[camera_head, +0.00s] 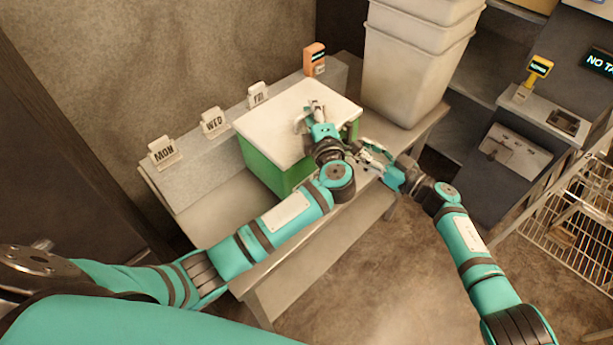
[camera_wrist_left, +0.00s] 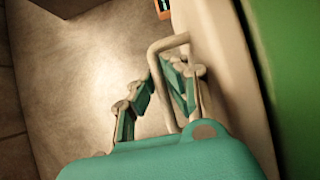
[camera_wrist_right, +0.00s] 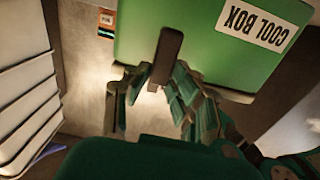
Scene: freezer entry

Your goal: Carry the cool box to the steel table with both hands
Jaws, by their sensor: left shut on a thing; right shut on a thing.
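The cool box (camera_head: 266,160) is green with a white lid (camera_head: 292,120). It stands over the pale table (camera_head: 207,217); whether it rests on it or is slightly raised I cannot tell. My left gripper (camera_head: 312,112) is over the lid in the head view. In the left wrist view, its fingers (camera_wrist_left: 158,95) are shut around a pale loop handle (camera_wrist_left: 155,60) beside the lid. My right gripper (camera_head: 370,155) is at the box's right end. In the right wrist view, its fingers (camera_wrist_right: 155,88) are shut on a dark tab handle (camera_wrist_right: 167,55) near the COOL BOX label (camera_wrist_right: 257,22).
A wire rack (camera_head: 575,225) is at far right; floor in front is clear.

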